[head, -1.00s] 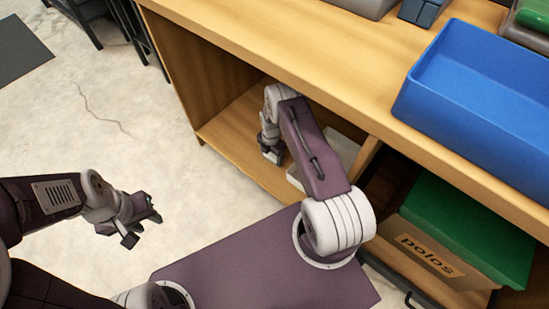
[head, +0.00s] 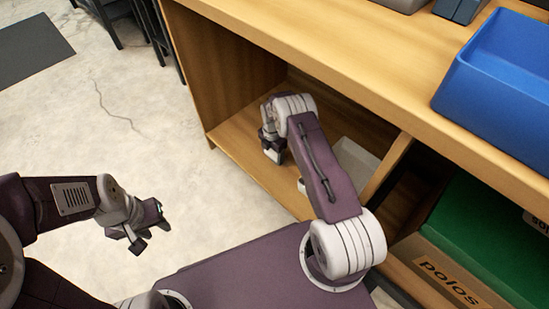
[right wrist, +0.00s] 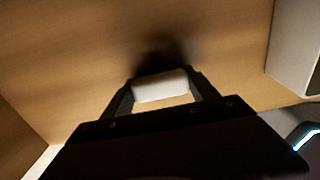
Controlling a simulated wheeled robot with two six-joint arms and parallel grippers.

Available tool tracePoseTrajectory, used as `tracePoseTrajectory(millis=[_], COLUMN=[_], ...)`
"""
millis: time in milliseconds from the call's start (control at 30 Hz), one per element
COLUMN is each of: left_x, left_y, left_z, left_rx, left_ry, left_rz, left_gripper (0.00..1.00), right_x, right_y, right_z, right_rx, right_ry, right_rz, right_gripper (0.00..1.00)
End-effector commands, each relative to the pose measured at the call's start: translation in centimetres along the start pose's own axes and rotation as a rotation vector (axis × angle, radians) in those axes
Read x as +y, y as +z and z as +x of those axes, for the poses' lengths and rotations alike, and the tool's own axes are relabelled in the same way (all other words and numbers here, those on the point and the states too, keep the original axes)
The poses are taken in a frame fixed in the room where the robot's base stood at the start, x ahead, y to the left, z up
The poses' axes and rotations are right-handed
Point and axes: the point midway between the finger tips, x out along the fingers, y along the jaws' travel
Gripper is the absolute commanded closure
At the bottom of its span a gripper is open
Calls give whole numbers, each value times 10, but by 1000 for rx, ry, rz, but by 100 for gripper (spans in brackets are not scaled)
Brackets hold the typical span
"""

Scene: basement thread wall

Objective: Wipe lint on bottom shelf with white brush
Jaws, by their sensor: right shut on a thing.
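My right gripper (head: 272,147) reaches into the open left bay of the wooden unit, low over the bottom shelf (head: 238,140). It is shut on the white brush (right wrist: 160,86), whose pale block shows between the fingers in the right wrist view. A dark blurred patch lies just beyond the block; I cannot tell bristles from shadow. The brush is mostly hidden by the gripper in the head view. I cannot make out any lint on the shelf. My left gripper (head: 150,225) is open and empty above the floor, left of the unit.
A pale container (head: 355,158) stands on the bottom shelf right of my right gripper, by the divider (head: 388,170). The bay's left side panel (head: 205,65) and the top board (head: 345,82) enclose the arm.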

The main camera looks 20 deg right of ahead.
Motion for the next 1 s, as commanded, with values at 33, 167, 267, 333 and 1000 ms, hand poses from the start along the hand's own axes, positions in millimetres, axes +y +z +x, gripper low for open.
tracePoseTrajectory(millis=[33,167,267,333,1000], left_x=[0,0,-1,-1,-1], left_y=[0,2,3,4,4], left_z=[3,21,32,40,42], left_rx=[0,0,0,0,0], left_ry=[0,0,0,0,0], left_rz=[0,0,0,0,0], left_gripper=[64,64,64,64,64], right_x=[2,12,19,25,36], right_y=[0,1,0,0,0], right_z=[2,7,8,8,-9], right_rx=[-1,-2,-1,-1,0], right_ry=[1,3,3,2,1], right_rz=[0,-1,-2,-2,0], right_gripper=[65,65,65,65,65])
